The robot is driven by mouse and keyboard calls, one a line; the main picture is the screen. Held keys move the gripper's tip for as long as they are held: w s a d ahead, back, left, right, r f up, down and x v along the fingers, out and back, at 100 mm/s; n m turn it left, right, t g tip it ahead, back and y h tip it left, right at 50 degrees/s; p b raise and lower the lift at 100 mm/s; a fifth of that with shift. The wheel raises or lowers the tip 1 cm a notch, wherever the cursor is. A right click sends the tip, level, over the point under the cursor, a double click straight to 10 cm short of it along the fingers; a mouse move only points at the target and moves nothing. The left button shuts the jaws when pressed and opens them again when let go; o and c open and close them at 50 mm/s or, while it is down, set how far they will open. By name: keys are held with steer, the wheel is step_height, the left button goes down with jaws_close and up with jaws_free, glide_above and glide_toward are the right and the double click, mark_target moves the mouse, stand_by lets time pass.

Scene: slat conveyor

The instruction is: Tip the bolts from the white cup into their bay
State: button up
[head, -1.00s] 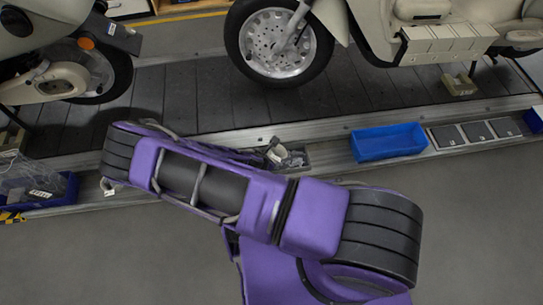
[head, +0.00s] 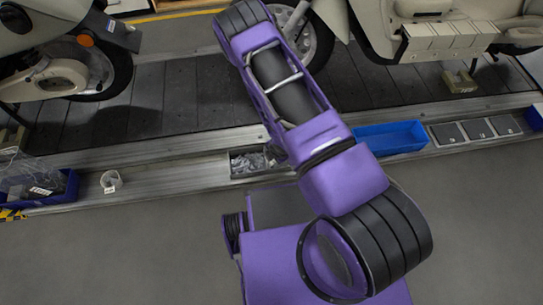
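The white cup (head: 111,181) stands on the metal ledge in the left part of the head view, apart from my arm. It looks upright; its contents are too small to make out. A shallow bay (head: 238,170) in the ledge holds a heap of small grey pieces that look like bolts, and my arm hides its right end. My purple arm reaches up and away across the ledge towards the conveyor. Its far end is at the top of the view, and my gripper does not show.
A blue tray (head: 391,138) sits on the ledge right of my arm, with several dark flat plates (head: 479,128) beyond it. A dark blue bin (head: 68,187) with bagged items stands at far left. Scooters stand on the slat conveyor (head: 175,100) behind.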

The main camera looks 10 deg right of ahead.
steer(key=shift+w+d+r+m+g+y, duration=0.15)
steer(key=shift+d+g+y, duration=0.15)
steer(key=shift+y, duration=0.7)
steer(key=shift+w+d+r+m+g+y, duration=0.15)
steer(key=shift+d+g+y, duration=0.15)
steer(key=shift+y, duration=0.7)
steer(key=shift+w+d+r+m+g+y, duration=0.15)
steer(key=shift+d+y, duration=0.1)
steer(key=shift+y, duration=0.35)
steer(key=shift+w+d+m+g+y, duration=0.1)
steer(key=shift+d+m+g+y, duration=0.1)
steer(key=shift+y, duration=0.4)
steer(key=y, duration=0.1)
steer(key=d+y, duration=0.1)
steer(key=g+y, duration=0.1)
steer(key=shift+w+d+r+m+y, duration=0.15)
steer(key=shift+d+r+m+y, duration=0.1)
steer(key=shift+d+r+y, duration=0.1)
steer(key=y, duration=0.1)
steer(key=d+y, duration=0.1)
steer(key=y, duration=0.1)
steer(key=w+d+r+m+y, duration=0.1)
steer(key=shift+d+g+y, duration=0.15)
steer(key=shift+g+y, duration=0.1)
steer(key=shift+g, duration=0.1)
step_height(320, 180, up, 7)
steer(key=p, duration=0.4)
